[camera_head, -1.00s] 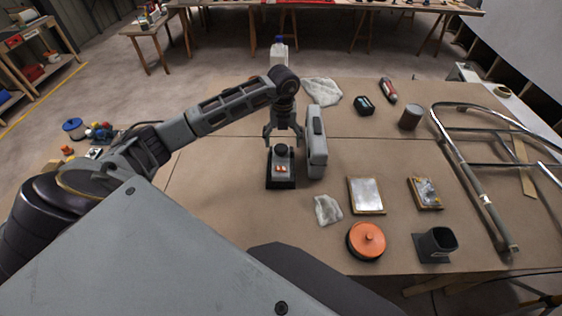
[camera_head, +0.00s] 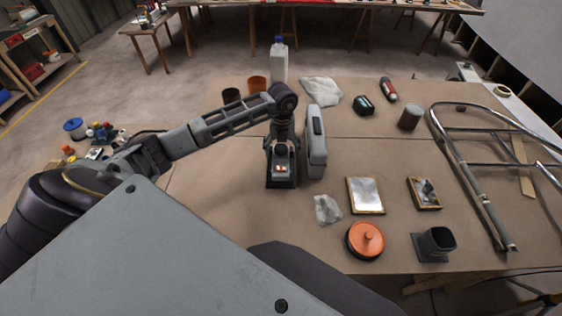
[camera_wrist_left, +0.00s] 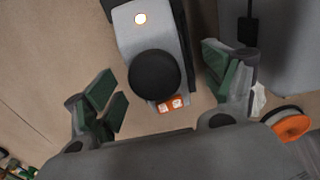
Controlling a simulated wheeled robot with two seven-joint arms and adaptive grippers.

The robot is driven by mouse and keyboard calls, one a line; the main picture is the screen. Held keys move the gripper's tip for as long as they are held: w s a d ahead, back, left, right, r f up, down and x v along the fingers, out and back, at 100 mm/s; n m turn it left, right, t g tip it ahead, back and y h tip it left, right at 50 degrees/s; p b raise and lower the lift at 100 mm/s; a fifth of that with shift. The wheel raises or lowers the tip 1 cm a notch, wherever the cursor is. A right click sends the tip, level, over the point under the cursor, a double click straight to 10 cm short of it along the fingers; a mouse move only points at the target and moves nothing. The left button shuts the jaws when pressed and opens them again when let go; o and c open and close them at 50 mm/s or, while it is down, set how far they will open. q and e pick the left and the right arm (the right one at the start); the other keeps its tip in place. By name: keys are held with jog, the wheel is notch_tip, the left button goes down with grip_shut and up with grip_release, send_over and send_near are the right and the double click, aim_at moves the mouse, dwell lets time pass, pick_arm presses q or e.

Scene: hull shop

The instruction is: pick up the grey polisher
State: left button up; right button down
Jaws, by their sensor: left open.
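The grey polisher (camera_head: 282,167) stands on the brown-covered table, with a black knob on top, two orange buttons and a dark base. In the left wrist view the polisher (camera_wrist_left: 151,42) lies between the fingers, its round black knob near the middle. My left gripper (camera_head: 281,146) is open and sits low over the polisher from above. In the wrist view the green-padded fingers of the gripper (camera_wrist_left: 165,82) stand on either side of it, with a gap visible on each side. My right gripper is not in view.
A grey upright case (camera_head: 316,145) stands close to the right of the polisher. A white rag (camera_head: 327,209), an orange disc (camera_head: 366,240), a framed plate (camera_head: 365,195) and a dark cup holder (camera_head: 436,244) lie nearer. A metal tube frame (camera_head: 470,180) fills the right side.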

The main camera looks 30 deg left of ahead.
aim_at(281, 156)
pick_arm(q)
jog(key=shift+a+f+p, duration=0.2)
jog(key=shift+f+p, duration=0.2)
jog(key=shift+f, duration=1.65)
jog(key=shift+r, duration=0.1)
jog(key=c, duration=1.8)
jog(key=shift+r, duration=0.15)
jog(key=shift+r+b, duration=0.7)
jog(key=shift+r, duration=4.15)
